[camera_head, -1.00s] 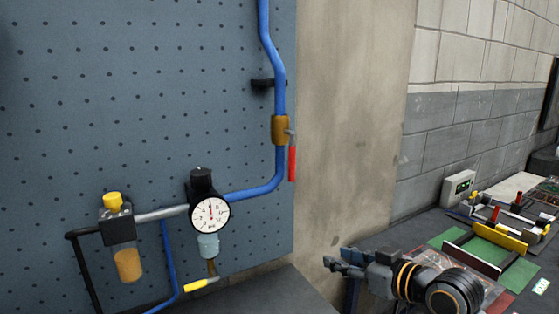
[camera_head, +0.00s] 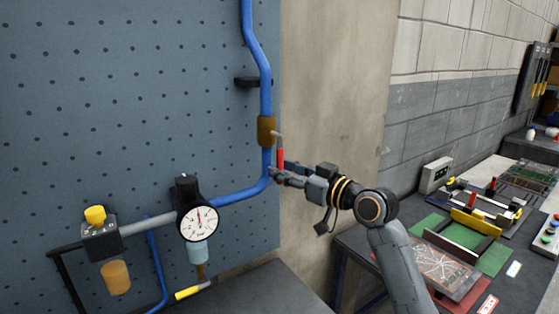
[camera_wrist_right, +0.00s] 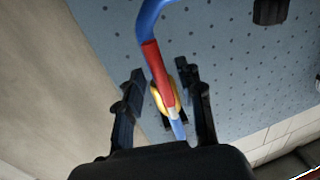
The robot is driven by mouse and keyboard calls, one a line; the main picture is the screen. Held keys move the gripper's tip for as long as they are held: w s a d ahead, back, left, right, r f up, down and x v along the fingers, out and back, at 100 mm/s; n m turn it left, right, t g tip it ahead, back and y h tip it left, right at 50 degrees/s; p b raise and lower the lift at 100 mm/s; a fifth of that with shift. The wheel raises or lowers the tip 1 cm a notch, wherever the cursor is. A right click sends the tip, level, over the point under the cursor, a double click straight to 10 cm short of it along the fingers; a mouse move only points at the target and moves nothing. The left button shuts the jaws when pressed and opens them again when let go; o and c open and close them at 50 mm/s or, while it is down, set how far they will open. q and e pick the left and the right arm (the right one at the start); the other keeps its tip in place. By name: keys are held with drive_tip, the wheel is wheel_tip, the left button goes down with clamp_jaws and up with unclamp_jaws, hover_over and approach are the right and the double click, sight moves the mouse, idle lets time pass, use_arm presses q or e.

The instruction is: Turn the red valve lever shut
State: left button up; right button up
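The red valve lever (camera_head: 281,157) hangs down beside the brass valve body (camera_head: 266,131) on the blue pipe (camera_head: 265,92). My right gripper (camera_head: 281,174) is at the lever's lower end, reaching in from the right. In the right wrist view, the red lever (camera_wrist_right: 157,64) shows between the two spread fingers of my right gripper (camera_wrist_right: 163,92), with a gap on both sides. The brass valve body (camera_wrist_right: 166,98) is partly hidden behind the lever there. The fingers are open and do not visibly grip the lever. My left gripper is out of view.
A pressure gauge (camera_head: 198,221) and a yellow-capped filter unit (camera_head: 101,234) sit lower left on the pegboard (camera_head: 120,90). A pipe clip (camera_head: 247,82) is above the valve. A cluttered bench (camera_head: 350,244) stands right, under my right arm.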

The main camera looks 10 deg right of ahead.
drive_tip(key=shift+x, duration=1.1)
clamp_jaws()
drive_tip(key=shift+f, duration=0.1)
